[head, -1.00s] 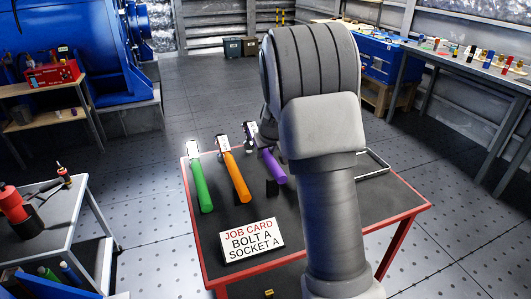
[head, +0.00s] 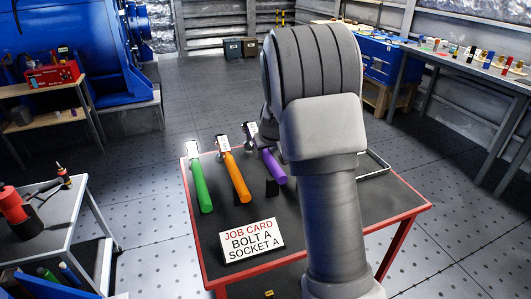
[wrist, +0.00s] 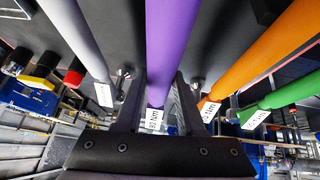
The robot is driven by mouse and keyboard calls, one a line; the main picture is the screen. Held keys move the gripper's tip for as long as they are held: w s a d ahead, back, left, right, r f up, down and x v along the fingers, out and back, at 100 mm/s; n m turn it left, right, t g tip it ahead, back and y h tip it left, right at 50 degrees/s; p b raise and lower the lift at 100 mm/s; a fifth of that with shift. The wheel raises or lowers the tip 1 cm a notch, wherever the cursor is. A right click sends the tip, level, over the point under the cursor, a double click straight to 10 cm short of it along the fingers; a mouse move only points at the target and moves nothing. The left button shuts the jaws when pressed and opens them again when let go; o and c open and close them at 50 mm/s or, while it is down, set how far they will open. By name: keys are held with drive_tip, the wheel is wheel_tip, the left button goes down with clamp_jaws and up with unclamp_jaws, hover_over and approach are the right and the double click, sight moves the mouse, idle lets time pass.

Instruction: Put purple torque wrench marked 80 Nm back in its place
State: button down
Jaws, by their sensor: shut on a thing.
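The purple torque wrench (head: 271,167) is at the back of the red-edged table (head: 310,232), to the right of an orange wrench. My gripper (wrist: 158,92) is shut on it, with one finger on each side of the purple handle (wrist: 170,40) in the wrist view. Its white label (wrist: 155,119) shows upside down between the fingers, too small to read surely. In the head view my arm hides most of the gripper. I cannot tell whether the wrench rests on a support or hangs just clear.
A green wrench (head: 202,185) and an orange wrench (head: 236,176) lie to the left. A grey one (wrist: 78,35) is beside the purple one in the wrist view. A job card (head: 251,240) stands in front. A black post (head: 272,188) is near the purple handle's end.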

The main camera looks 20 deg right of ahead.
drive_tip(key=shift+f+b, duration=1.4)
drive_tip(key=shift+b, duration=0.05)
drive_tip(key=shift+c, duration=2.2)
unclamp_jaws()
drive_tip(key=shift+s+f, duration=0.1)
drive_tip(key=shift+f, duration=0.1)
drive_tip(key=p+v, duration=0.3)
drive_tip(key=v, duration=1.4)
drive_tip(key=shift+r+p, duration=0.3)
drive_tip(key=shift+r, duration=0.1)
drive_tip(key=s+a+r+p, duration=0.3)
drive_tip(key=s+r, duration=0.1)
drive_tip(key=s, duration=0.5)
drive_tip(key=s+a+r+p, duration=0.4)
drive_tip(key=s+r, duration=0.1)
drive_tip(key=s, duration=0.4)
drive_tip(key=s+a+r+g+y+p, duration=0.1)
drive_tip(key=s+a+r+p, duration=0.3)
drive_tip(key=s, duration=0.5)
drive_tip(key=shift+s+r, duration=0.4)
drive_tip(key=shift+r, duration=0.2)
